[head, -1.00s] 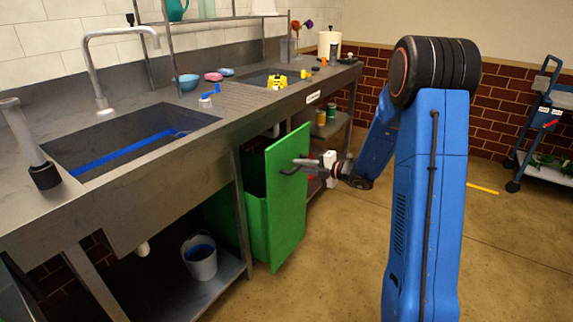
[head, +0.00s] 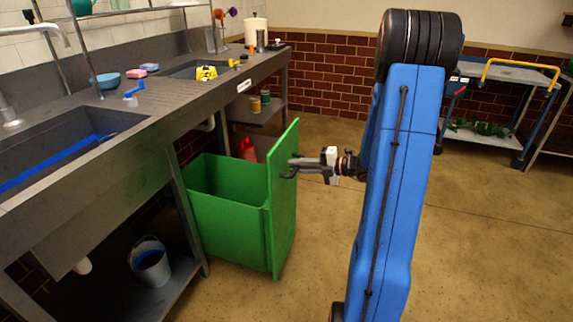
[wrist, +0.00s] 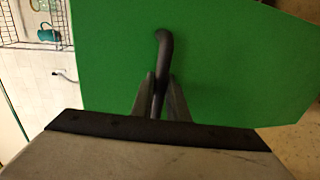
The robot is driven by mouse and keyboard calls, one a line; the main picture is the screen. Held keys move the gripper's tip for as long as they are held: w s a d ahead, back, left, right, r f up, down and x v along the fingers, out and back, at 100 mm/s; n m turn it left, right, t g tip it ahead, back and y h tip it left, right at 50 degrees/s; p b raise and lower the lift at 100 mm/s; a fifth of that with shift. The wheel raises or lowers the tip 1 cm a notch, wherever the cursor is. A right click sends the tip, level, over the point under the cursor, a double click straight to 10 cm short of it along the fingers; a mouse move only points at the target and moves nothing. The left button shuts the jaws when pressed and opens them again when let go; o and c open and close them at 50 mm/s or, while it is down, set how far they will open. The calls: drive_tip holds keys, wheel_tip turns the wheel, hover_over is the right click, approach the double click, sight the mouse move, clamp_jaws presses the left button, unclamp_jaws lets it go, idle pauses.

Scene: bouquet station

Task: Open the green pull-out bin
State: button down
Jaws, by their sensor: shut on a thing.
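The green pull-out bin (head: 230,214) stands well out from under the steel counter, and its open top and hollow inside show in the head view. Its tall green front panel (head: 284,205) faces my arm and also fills much of the wrist view (wrist: 220,60). A dark bar handle (wrist: 162,50) sticks out from the panel. My gripper (head: 294,167) is at the handle. In the wrist view its two fingers (wrist: 160,98) are shut on the handle, one on each side. Part of the handle is hidden between the fingers.
The steel counter (head: 150,112) with sinks runs along the left. A grey bucket (head: 150,262) sits on the low shelf left of the bin. A trolley (head: 490,135) stands at the back right. The floor (head: 480,240) to the right is clear.

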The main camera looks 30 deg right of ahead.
drive_tip(key=shift+s+d, duration=0.35)
drive_tip(key=c, duration=1.7)
unclamp_jaws()
drive_tip(key=v, duration=1.7)
drive_tip(key=shift+s+d, duration=0.1)
drive_tip(key=shift+d, duration=0.15)
drive_tip(key=shift+a, duration=0.1)
